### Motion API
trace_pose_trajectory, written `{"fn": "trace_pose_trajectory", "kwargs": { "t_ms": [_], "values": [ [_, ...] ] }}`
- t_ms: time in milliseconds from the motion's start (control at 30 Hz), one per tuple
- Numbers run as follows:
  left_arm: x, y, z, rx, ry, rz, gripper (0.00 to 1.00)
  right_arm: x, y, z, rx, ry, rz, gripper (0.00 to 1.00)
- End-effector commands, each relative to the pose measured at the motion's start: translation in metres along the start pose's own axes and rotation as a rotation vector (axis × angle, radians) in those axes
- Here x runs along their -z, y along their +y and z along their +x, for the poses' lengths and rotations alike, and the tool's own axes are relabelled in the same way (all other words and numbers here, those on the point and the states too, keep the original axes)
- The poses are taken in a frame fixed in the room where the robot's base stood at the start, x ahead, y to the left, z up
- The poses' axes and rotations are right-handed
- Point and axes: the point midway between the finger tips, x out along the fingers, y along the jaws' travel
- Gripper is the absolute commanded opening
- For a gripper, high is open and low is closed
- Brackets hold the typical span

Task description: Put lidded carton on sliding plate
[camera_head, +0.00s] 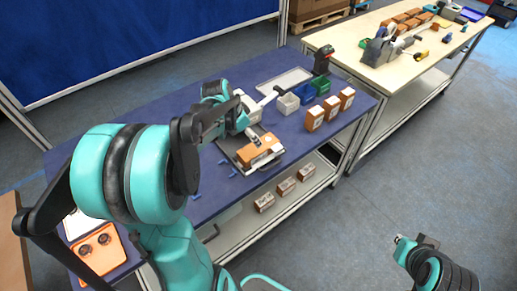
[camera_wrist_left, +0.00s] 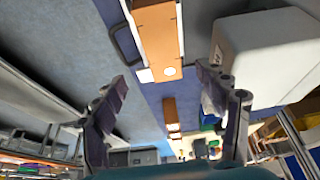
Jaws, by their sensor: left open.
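An orange-brown carton (camera_head: 260,150) with white labels lies on the dark sliding plate (camera_head: 233,138), near the plate's handle at the front edge of the blue table. It also shows at the top of the left wrist view (camera_wrist_left: 157,35). My left gripper (camera_head: 254,136) is just above and behind this carton in the head view. Its two fingers stand wide apart in the left wrist view (camera_wrist_left: 168,102), with nothing held between them. The carton is ahead of the fingertips and apart from them. My right gripper (camera_head: 403,243) is over the floor at lower right, away from the table; its jaws are unclear.
Three orange cartons (camera_head: 331,107) stand at the table's right edge. White, blue and green bins (camera_head: 305,92), a black scanner-like device (camera_head: 323,60) and a white tray (camera_head: 285,80) are behind. A large white block (camera_wrist_left: 265,55) is beside the fingers. Blue strips lie on the table.

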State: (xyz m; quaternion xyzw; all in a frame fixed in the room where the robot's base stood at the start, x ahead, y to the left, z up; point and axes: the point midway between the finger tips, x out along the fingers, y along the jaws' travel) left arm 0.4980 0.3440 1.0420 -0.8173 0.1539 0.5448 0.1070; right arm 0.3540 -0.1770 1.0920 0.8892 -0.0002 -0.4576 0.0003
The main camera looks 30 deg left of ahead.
Motion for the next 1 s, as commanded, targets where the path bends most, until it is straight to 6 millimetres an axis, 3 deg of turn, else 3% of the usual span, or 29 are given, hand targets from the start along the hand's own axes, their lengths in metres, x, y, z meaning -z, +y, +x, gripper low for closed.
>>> {"fn": "trace_pose_trajectory", "kwargs": {
  "t_ms": [133, 267, 400, 500, 700, 1000],
  "values": [
    [0.005, 0.043, -0.022, 0.037, 0.005, -0.044, 0.73, 0.000, 0.000, 0.000, 0.000, 0.000, 0.000, 0.00],
    [0.001, 0.098, -0.047, 0.095, 0.035, -0.123, 0.73, 0.000, 0.000, 0.000, 0.000, 0.000, 0.000, 0.00],
    [-0.015, 0.149, -0.066, 0.144, 0.094, -0.205, 0.73, 0.000, 0.000, 0.000, 0.000, 0.000, 0.000, 0.00],
    [-0.028, 0.176, -0.072, 0.164, 0.142, -0.254, 0.73, 0.000, 0.000, 0.000, 0.000, 0.000, 0.000, 0.00],
    [-0.045, 0.203, -0.075, 0.176, 0.210, -0.318, 0.73, 0.000, 0.000, 0.000, 0.000, 0.000, 0.000, 0.00],
    [-0.048, 0.207, -0.075, 0.177, 0.224, -0.335, 0.73, 0.000, 0.000, 0.000, 0.000, 0.000, 0.000, 0.00]
  ]
}}
